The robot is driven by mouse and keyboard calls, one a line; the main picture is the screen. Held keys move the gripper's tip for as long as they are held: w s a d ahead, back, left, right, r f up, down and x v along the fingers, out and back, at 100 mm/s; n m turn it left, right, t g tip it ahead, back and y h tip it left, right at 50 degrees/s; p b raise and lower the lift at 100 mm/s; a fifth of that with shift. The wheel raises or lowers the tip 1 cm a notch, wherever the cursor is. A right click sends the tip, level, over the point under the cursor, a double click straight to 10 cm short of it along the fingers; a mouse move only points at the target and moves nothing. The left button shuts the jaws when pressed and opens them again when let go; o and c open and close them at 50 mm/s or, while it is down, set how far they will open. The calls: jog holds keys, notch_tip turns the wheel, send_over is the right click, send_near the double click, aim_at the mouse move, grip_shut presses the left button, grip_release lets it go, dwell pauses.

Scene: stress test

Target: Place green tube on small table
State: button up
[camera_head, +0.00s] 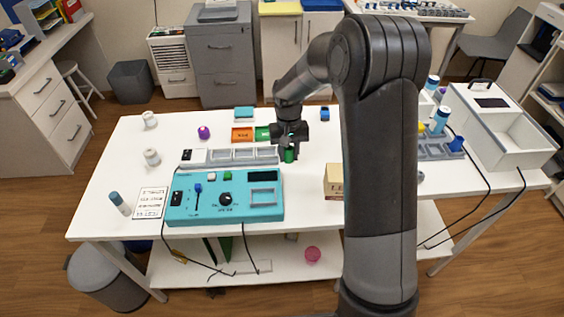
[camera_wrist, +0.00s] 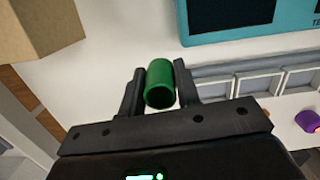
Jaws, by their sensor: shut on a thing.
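The green tube (camera_head: 289,156) is held below my gripper (camera_head: 290,143) in the head view, over the middle of the white table (camera_head: 130,180). In the wrist view the tube (camera_wrist: 160,86) sits between the two dark fingers of my gripper (camera_wrist: 160,92), which are shut on it. Its open end faces the camera. I cannot tell whether its lower end touches the tabletop. Which table is the small one is not clear from these views; another white table (camera_head: 452,37) stands at the back right.
A teal control box (camera_head: 225,207) and a grey compartment tray (camera_head: 228,164) stand left of my gripper. A cardboard box (camera_head: 333,180) stands to the right. Orange (camera_head: 242,134) and green bins lie behind. A white box (camera_head: 490,150) stands at the right end. The table's left part has free room.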

aim_at(284, 170)
jog(key=shift+w+a+f, duration=0.3)
jog(key=shift+a+f, duration=0.15)
jog(key=shift+a, duration=0.2)
jog(key=shift+f, duration=2)
jog(key=shift+f, duration=0.1)
jog(key=o, duration=0.9)
jog(key=shift+o, duration=0.2)
